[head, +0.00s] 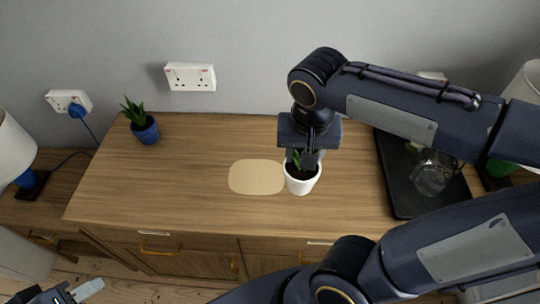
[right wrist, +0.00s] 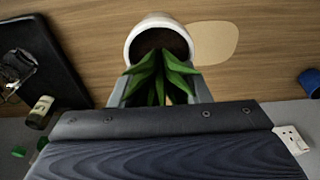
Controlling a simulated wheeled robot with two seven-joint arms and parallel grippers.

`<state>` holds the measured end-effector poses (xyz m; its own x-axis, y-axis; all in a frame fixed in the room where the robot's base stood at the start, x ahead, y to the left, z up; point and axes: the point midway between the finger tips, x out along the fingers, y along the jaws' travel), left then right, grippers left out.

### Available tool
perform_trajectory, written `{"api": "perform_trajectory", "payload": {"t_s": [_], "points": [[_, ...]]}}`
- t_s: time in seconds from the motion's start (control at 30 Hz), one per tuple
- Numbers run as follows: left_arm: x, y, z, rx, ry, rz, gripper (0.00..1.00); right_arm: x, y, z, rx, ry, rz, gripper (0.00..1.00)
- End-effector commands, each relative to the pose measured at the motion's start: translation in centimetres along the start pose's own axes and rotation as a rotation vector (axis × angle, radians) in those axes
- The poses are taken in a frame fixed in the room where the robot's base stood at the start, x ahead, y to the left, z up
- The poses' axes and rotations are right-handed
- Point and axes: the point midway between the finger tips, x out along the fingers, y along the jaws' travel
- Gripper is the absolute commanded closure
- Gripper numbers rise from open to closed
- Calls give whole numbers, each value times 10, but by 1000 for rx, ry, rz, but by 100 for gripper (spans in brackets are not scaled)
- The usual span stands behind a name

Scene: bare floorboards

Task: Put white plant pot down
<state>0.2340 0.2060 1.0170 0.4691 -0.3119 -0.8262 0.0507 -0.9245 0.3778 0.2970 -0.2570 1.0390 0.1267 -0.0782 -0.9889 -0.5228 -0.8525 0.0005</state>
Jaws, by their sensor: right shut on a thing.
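The white plant pot (head: 300,186) holds dark soil and a green plant, and it is upright above the wooden cabinet top (head: 205,150). It overlaps the right edge of a pale rounded patch (head: 256,177). I cannot tell whether its base touches the wood. My right gripper (head: 303,160) reaches down from above and is shut on the pot. In the right wrist view the pot's rim (right wrist: 131,38) shows between the fingers, with leaves toward the camera. My left gripper (head: 72,294) is at the lower left edge, partly cut off, away from the pot; its opening is unclear.
A blue pot with a plant (head: 146,132) stands at the back left of the cabinet. A black tray (head: 402,198) with a glass vessel (head: 432,178) lies to the right. Lamps stand at both sides. The wood left of the patch is clear.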

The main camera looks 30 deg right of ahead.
Motion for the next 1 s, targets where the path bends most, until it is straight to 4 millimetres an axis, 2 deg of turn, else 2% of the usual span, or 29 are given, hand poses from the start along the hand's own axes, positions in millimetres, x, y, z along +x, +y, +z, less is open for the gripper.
{"api": "perform_trajectory", "payload": {"t_s": [0.23, 0.43, 0.73, 0.9, 1.0], "points": [[-5, 2, -2, 0, 0, 0, 64, 34, -36, -46, -1, -1, 5, 100], [-3, 2, -2, 0, 0, 0, 64, 74, -53, -63, 0, -1, 4, 100], [-4, 2, -2, 0, 0, 0, 64, 100, -64, -76, 0, 0, 2, 100], [-6, 3, -3, 0, 0, 0, 64, 122, -64, -71, 0, -1, 2, 100], [-6, 3, -3, 0, 0, 0, 64, 127, -64, -71, 0, 1, -1, 100]]}}
